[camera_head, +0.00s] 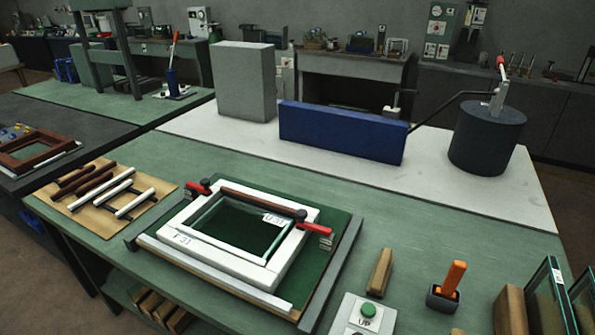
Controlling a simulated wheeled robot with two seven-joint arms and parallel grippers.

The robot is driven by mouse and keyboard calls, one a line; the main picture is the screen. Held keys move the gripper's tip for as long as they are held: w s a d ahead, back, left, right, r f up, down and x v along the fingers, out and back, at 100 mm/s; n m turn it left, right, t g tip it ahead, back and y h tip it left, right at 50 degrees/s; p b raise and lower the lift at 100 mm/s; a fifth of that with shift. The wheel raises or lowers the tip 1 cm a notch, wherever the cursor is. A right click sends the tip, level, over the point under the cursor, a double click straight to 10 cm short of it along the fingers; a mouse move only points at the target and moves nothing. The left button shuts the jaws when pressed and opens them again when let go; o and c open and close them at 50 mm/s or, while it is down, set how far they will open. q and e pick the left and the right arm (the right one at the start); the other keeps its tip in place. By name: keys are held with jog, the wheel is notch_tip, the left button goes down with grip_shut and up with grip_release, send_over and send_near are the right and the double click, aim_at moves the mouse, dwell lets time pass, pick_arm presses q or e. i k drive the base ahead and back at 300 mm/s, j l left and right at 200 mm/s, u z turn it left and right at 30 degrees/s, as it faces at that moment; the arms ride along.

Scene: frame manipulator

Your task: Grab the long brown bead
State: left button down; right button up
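Several bead strips lie side by side on a tan wooden board (150,181) at the left of the green bench. Brown beads lie at its left side: two short dark ones, the first short brown bead (72,173) and the second short brown bead (75,184), and a longer brown bead (93,187). White beads (104,193) lie to their right. Another long brown bead (258,202) lies along the back side of the white frame (180,240), between two red-handled clamps. Neither of my grippers shows in this view.
The white frame rests on a dark green fixture with a metal rail (212,273) in front. A control box with a green button (369,310), a wooden block (380,272) and an orange-handled tool (453,279) stand at the right. Green bench surface (150,155) behind the board is clear.

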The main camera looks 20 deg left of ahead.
aim_at(288, 211)
jog(key=j+u, duration=0.2)
jog(key=u, duration=0.25)
jog(key=i+j+u, duration=0.1)
jog(key=u, duration=0.35)
